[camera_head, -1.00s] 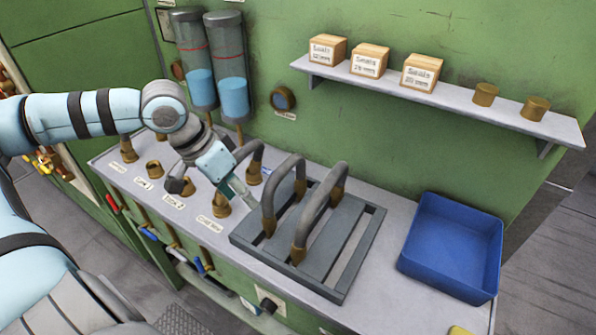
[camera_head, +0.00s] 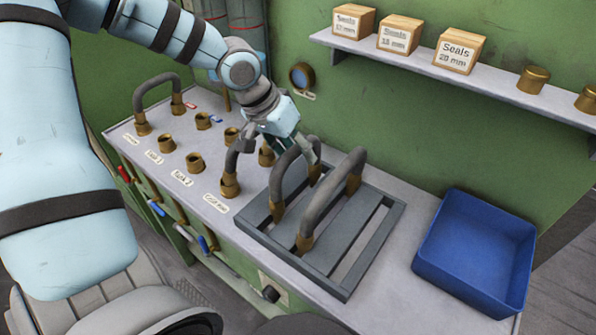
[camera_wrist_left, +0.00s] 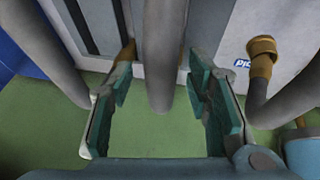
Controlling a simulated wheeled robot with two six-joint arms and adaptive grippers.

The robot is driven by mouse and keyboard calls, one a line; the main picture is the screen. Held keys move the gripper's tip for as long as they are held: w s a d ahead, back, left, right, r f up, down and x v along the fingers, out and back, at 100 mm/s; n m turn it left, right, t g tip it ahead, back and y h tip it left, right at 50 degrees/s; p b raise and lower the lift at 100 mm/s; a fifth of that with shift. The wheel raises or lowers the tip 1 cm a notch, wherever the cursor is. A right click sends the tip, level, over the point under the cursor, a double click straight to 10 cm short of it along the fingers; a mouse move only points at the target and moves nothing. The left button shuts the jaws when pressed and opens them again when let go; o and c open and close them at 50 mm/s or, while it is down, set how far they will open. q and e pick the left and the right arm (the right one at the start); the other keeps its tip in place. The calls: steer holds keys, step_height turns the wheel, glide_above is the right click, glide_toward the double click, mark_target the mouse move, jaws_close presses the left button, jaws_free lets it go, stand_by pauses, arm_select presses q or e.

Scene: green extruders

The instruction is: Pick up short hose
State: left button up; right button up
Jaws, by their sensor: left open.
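Two grey hoses with brass ends stand as arches on the grey slatted rack. The left one (camera_head: 285,178) looks like the shorter. The right one (camera_head: 335,195) looks longer. My left gripper (camera_head: 304,152) is open at the upper part of the left rack hose. In the left wrist view, a grey hose (camera_wrist_left: 160,65) runs between the two open teal-padded fingers (camera_wrist_left: 168,105), with a gap visible on both sides. A second hose (camera_wrist_left: 45,45) is at the left there. My right gripper is not in view.
The rack (camera_head: 348,292) lies on the grey bench. Another arched hose (camera_head: 231,160) joins bench ports close left of the gripper; one more (camera_head: 157,80) stands farther left. A blue bin (camera_head: 470,270) is at the right. A shelf (camera_head: 495,85) with boxes is above.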

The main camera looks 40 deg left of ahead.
arm_select(q)
steer(key=shift+w+f, duration=0.1)
steer(key=shift+f, duration=0.2)
steer(key=shift+r, duration=0.1)
steer(key=shift+c, duration=0.2)
jaws_close()
steer(key=shift+r, duration=0.1)
